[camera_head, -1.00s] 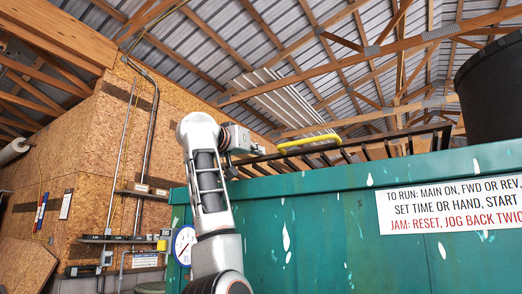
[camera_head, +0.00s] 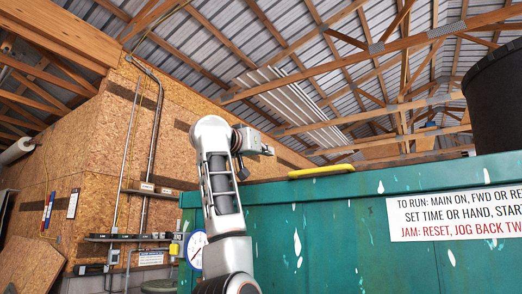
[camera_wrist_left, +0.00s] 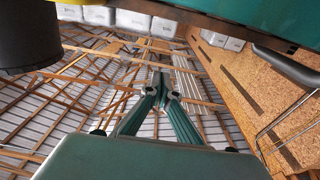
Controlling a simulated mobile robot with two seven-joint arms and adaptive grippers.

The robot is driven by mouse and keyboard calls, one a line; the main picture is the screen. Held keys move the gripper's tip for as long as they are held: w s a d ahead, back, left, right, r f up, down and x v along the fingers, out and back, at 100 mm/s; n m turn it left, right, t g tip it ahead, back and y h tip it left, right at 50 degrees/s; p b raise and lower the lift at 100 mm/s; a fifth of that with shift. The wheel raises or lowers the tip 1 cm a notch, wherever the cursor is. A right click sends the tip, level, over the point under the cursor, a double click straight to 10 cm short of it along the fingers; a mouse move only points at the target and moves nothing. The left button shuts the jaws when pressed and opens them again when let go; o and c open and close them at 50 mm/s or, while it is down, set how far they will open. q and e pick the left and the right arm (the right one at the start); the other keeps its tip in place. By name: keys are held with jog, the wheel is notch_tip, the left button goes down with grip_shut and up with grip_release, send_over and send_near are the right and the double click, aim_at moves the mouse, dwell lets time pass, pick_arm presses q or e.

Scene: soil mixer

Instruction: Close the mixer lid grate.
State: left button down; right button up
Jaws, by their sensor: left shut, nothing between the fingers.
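The teal mixer (camera_head: 330,235) fills the lower right of the head view, its top rim above my camera's height. The yellow handle (camera_head: 320,171) of the lid grate lies low along the rim. The grate's dark bars do not show above the rim; the rest of the grate is hidden behind the wall. My left gripper (camera_head: 268,150) is raised left of the handle, apart from it, pointing right. In the left wrist view its fingers (camera_wrist_left: 160,82) are together and empty. My right gripper is not in view.
A black round container (camera_head: 497,100) stands above the mixer at right. A sign (camera_head: 455,215) and a round gauge (camera_head: 190,248) are on or beside the mixer's front. A plywood wall (camera_head: 90,165) with shelves and conduit stands at left.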

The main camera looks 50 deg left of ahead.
pick_arm(q)
jog(key=f+b+v, duration=0.1)
jog(key=b+v, duration=0.1)
jog(key=v, duration=0.7)
jog(key=shift+s, duration=0.15)
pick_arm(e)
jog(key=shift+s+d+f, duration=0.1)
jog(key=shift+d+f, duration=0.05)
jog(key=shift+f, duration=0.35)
